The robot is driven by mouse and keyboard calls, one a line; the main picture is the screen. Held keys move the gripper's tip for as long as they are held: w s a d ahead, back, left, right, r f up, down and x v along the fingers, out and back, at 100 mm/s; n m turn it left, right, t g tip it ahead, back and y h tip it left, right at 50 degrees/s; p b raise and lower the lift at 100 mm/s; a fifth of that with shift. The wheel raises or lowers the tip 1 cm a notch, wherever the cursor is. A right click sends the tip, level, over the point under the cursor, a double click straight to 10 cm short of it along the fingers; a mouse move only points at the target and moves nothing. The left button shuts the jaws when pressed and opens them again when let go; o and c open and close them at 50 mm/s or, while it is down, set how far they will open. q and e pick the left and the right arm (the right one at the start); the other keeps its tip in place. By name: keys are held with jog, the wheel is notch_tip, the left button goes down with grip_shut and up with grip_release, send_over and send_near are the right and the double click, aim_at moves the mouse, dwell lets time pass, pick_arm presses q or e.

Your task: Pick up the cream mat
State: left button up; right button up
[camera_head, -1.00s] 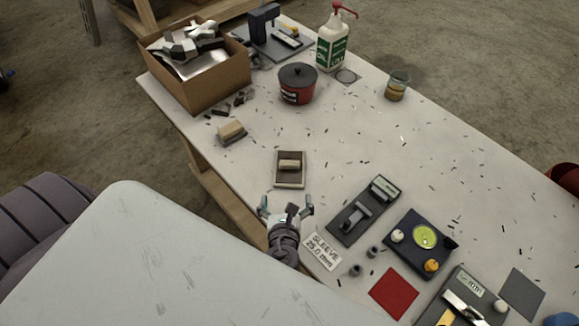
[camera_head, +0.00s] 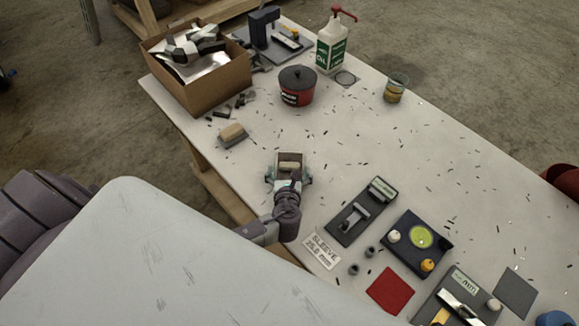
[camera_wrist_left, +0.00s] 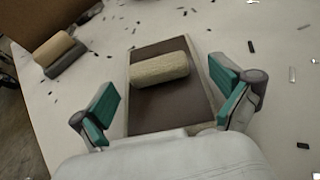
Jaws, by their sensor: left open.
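A cream, rolled-up piece (camera_wrist_left: 160,69), which looks like the cream mat, lies across a shallow dark-brown tray (camera_wrist_left: 155,120) with a pale rim. In the head view the roll (camera_head: 290,165) shows just beyond my left gripper (camera_head: 289,177). In the left wrist view this gripper (camera_wrist_left: 168,100) is open and empty, its teal fingers on either side of the tray. The roll lies between and slightly ahead of the fingertips, with no visible contact. My wrist hides the near part of the tray. My right gripper is not in view.
A second cream block on a grey base (camera_head: 232,134) sits up-left, also showing in the wrist view (camera_wrist_left: 58,50). A cardboard box (camera_head: 200,80) and red pot (camera_head: 297,86) stand behind. A dark fixture (camera_head: 360,212) and red square (camera_head: 391,291) lie right. Dark chips litter the table.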

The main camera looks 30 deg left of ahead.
pick_arm(q)
jog(key=shift+w+a+f, duration=0.2)
jog(key=shift+w, duration=0.25)
jog(key=shift+s, duration=0.1)
jog(key=shift+c, duration=0.2)
jog(key=c, duration=0.9)
